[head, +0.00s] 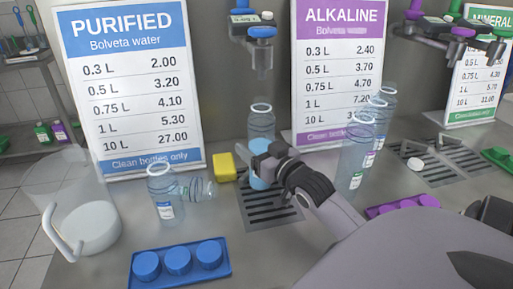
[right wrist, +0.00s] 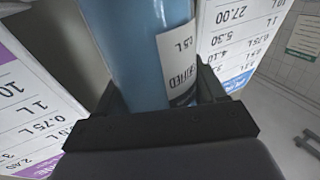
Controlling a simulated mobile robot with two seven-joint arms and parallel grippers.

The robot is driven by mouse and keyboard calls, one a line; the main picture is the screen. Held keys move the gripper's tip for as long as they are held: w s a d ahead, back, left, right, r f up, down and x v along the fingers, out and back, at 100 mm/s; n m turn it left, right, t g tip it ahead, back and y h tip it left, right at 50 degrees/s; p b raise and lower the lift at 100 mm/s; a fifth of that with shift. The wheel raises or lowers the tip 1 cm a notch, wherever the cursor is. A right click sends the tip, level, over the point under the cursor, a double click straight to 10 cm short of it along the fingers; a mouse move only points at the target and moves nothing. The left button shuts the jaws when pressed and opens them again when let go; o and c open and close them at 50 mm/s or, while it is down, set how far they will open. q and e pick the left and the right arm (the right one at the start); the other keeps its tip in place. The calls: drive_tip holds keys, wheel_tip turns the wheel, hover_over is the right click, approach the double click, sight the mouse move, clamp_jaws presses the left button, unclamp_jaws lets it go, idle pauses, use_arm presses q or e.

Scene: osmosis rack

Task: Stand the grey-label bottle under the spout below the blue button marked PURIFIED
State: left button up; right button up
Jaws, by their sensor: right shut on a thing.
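My right gripper (head: 262,160) is shut on a clear, blue-tinted bottle (head: 261,122). In the right wrist view the bottle (right wrist: 135,50) fills the space between the fingers. Its pale label with a dark band (right wrist: 178,62) reads 0.5 L. My left gripper is not in view.
A pitcher (head: 75,205), an upright bottle (head: 161,185), a lying bottle (head: 198,187) and a yellow sponge (head: 224,167) are left of the grate. A blue cap tray (head: 180,280) is in front. Clear bottles (head: 356,155) stand to the right, near my arm.

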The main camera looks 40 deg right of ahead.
drive_tip(key=shift+f, duration=0.1)
drive_tip(key=o, duration=1.3)
drive_tip(key=shift+s, duration=0.1)
drive_tip(key=shift+s+a, duration=0.2)
drive_tip(key=shift+s, duration=1.75)
drive_tip(key=shift+s+a, duration=0.25)
drive_tip(key=shift+s, duration=1.75)
drive_tip(key=shift+s+a, duration=0.2)
drive_tip(key=shift+s, duration=1.75)
